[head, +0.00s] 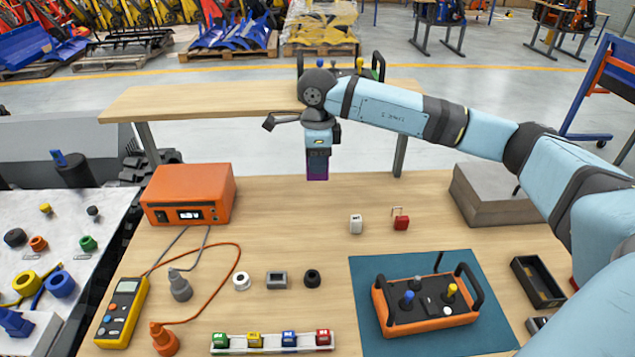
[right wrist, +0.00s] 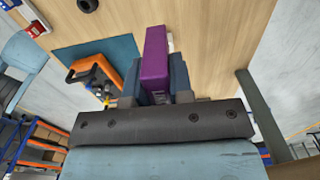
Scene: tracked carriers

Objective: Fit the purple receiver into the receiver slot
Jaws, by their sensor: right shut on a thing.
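My right gripper (head: 318,168) is shut on the purple receiver (right wrist: 155,58) and holds it upright above the far part of the table. In the head view the receiver is mostly hidden between the fingers, with only its purple lower end (head: 317,176) showing. An orange control box (head: 384,318) with black handles, a blue and a yellow knob lies on a dark teal mat (head: 366,277) at the right front, well apart from the gripper. The box also shows in the right wrist view (right wrist: 104,66). I cannot tell which opening is the receiver slot. My left gripper is not in view.
An orange power unit (head: 188,195), a yellow meter (head: 122,312) and a tray of coloured blocks (head: 222,347) are leftward. A grey block (head: 490,195) and black tray (head: 537,281) are rightward.

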